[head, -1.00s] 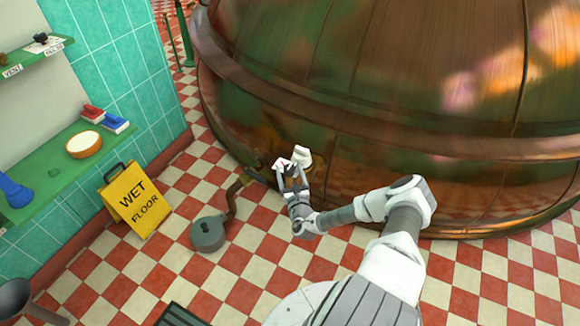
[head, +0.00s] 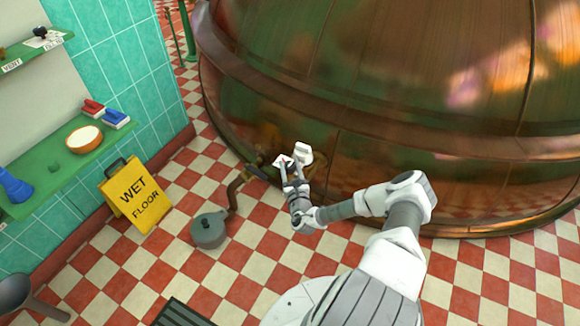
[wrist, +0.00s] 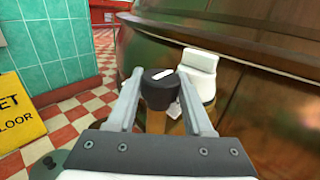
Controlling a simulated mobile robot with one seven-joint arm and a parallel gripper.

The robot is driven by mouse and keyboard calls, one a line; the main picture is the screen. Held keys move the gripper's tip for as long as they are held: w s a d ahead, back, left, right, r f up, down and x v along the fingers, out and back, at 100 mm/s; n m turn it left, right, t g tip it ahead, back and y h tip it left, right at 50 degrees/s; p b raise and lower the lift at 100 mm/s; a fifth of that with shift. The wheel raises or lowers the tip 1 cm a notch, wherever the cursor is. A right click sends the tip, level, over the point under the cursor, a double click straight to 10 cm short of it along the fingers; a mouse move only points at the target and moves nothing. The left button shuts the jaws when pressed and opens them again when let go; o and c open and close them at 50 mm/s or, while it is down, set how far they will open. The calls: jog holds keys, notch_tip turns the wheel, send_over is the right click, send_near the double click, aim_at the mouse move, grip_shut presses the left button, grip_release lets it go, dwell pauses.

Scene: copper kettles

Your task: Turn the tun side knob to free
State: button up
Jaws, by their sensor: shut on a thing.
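The side knob (wrist: 158,90) is a dark round knob with a white pointer mark on top, seen in the wrist view near the copper tun (wrist: 255,110). The mark slants toward the upper right. My gripper (wrist: 160,80) has one finger on each side of the knob and is shut on it. In the head view my gripper (head: 290,172) is low at the tun's left side, beside a small white plate (head: 282,160), and hides the knob there. I cannot read the plate's lettering.
A white fitting (head: 303,153) stands close to the right of my gripper; it also shows in the wrist view (wrist: 197,72). A grey-green round pan (head: 208,230) and yellow wet-floor sign (head: 137,195) are to the left. Checkered floor (head: 265,250) is open in front.

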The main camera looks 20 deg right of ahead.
grip_shut()
jog(key=shift+n+y, duration=0.3)
jog(key=n+y, duration=0.1)
jog(key=y, duration=0.1)
jog(key=shift+n+t+y, duration=0.3)
jog(key=shift+y, duration=0.1)
jog(key=n+y, duration=0.1)
jog(key=y+b, duration=0.1)
jog(key=n+y+b, duration=0.1)
jog(key=y, duration=0.1)
jog(key=shift+f+n, duration=0.25)
jog(key=shift+n, duration=0.05)
jog(key=n+g+y+b, duration=0.1)
jog(key=y+b, duration=0.1)
jog(key=n+y+b, duration=0.2)
jog(key=shift+f+g+y, duration=0.1)
jog(key=shift+g+y, duration=0.3)
jog(key=n+y+b, duration=0.1)
jog(key=n+g+y+b, duration=0.1)
jog(key=b, duration=0.1)
jog(key=shift+a+r+g+y, duration=0.2)
jog(key=shift+g+y, duration=0.1)
jog(key=shift+y, duration=0.1)
jog(key=shift+r, duration=0.1)
